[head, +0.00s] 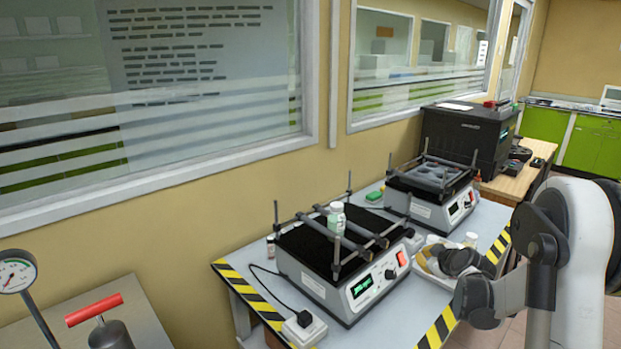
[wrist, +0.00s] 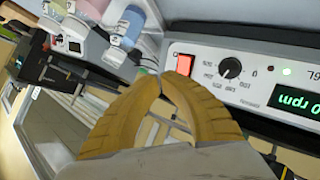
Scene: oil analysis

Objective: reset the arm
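My arm (head: 575,235) reaches in from the right in the head view, bent, with its wrist low beside the table. My gripper (head: 440,262) is at the table's right side, next to the front shaker. In the wrist view its yellow fingers (wrist: 160,82) curve together and their tips meet or nearly meet. No object shows between them. The front shaker's panel (wrist: 245,80), with a red switch, knob and green display, is just beyond the fingertips. That shaker (head: 345,270) carries a small white-capped bottle (head: 336,218) on its rack.
White-capped bottles (wrist: 125,25) stand close to the fingers; one also shows in the head view (head: 470,239). A second shaker (head: 432,195) and a black machine (head: 465,138) are farther back. A power plug (head: 304,320) and a gauge (head: 15,275) are at the front left.

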